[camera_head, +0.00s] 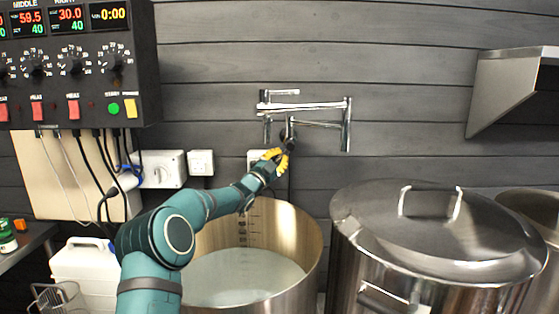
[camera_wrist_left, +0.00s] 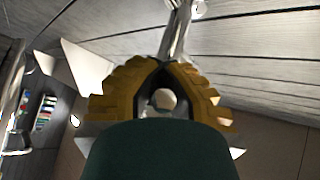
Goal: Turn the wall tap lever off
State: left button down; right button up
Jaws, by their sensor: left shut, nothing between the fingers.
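The chrome wall tap (camera_head: 303,107) is a jointed pipe on the dark plank wall above the open pot. A short horizontal bar, which looks like a lever (camera_head: 283,92), sits at its top left. My left gripper (camera_head: 289,143) has yellow fingers and is shut and empty, just below the tap's lower left part. In the left wrist view, the closed fingers (camera_wrist_left: 163,68) have a chrome tap pipe (camera_wrist_left: 178,32) just beyond their tips. I cannot tell whether they touch it. My right gripper is out of view.
An open steel pot (camera_head: 311,245) holding pale liquid stands under my left arm. A lidded steel pot (camera_head: 440,245) is to its right. A control panel (camera_head: 80,85) hangs at upper left, and a steel shelf (camera_head: 505,85) juts out at right.

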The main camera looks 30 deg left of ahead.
pick_arm(q)
jog(key=shift+f, duration=0.1)
jog(key=c, duration=1)
grip_release()
jog(key=shift+s, duration=0.15)
jog(key=v, duration=1.1)
jog(key=shift+s, duration=0.4)
